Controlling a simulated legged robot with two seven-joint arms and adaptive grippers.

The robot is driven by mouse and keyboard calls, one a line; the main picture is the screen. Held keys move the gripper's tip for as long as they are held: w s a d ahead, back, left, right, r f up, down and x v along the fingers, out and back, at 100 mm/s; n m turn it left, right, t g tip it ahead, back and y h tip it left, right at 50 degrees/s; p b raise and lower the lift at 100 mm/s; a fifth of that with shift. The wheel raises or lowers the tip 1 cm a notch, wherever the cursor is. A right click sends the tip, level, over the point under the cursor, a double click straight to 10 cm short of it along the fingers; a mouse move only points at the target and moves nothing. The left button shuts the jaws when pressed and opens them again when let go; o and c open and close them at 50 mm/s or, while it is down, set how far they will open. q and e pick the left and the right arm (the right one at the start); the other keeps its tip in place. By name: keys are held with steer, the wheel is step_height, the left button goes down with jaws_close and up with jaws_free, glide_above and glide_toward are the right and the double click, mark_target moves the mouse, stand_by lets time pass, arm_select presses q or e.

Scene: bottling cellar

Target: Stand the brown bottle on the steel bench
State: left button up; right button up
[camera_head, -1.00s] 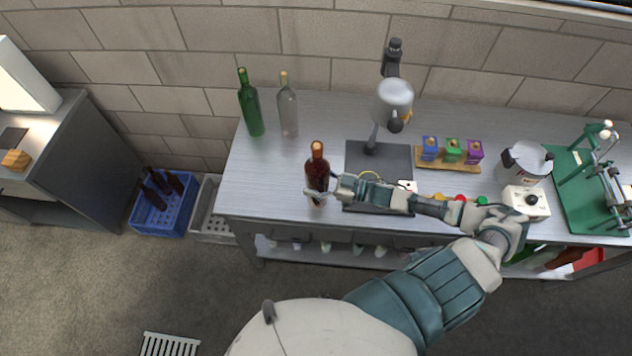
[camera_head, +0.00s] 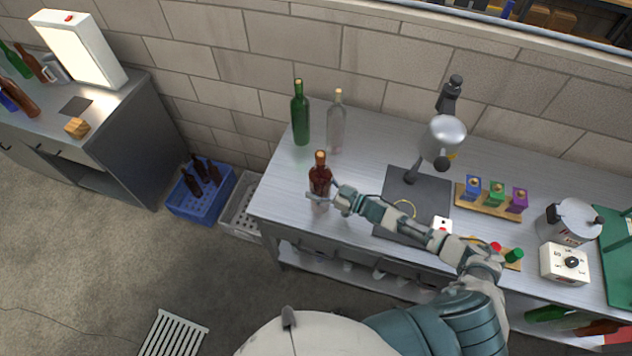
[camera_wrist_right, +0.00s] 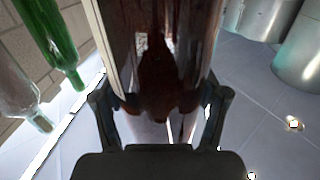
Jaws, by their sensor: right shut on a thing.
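The brown bottle (camera_head: 320,178) is upright at the left front end of the steel bench (camera_head: 275,190). My right gripper (camera_head: 335,198) is shut on its lower body, coming in from the right. In the right wrist view the bottle's dark brown glass (camera_wrist_right: 160,75) fills the space between the two fingers (camera_wrist_right: 162,112). The gripper hides part of the bottle's lower end, and I cannot tell whether its base touches the bench. My left gripper is not in view.
A green bottle (camera_head: 300,115) and a clear bottle (camera_head: 336,122) stand behind it. A dark mat (camera_head: 412,190) with a tap-like stand lies to the right. A blue crate (camera_head: 202,200) and a grey crate (camera_head: 240,212) are on the floor. Bare bench surrounds the brown bottle.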

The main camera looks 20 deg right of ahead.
steer(key=shift+d+f, duration=0.15)
steer(key=o, duration=1.5)
steer(key=shift+s+f, duration=0.15)
steer(key=shift+f, duration=0.05)
steer(key=o, duration=0.3)
steer(key=shift+a, duration=0.4)
steer(key=b+v, duration=0.1)
steer(key=v, duration=0.9)
steer(key=shift+s+d, duration=0.15)
steer(key=shift+d, duration=0.2)
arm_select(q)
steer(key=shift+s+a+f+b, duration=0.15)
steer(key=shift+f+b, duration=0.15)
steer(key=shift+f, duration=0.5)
arm_select(e)
steer(key=shift+s+d+r, duration=0.15)
steer(key=shift+s+d, duration=0.15)
steer(key=shift+s, duration=0.15)
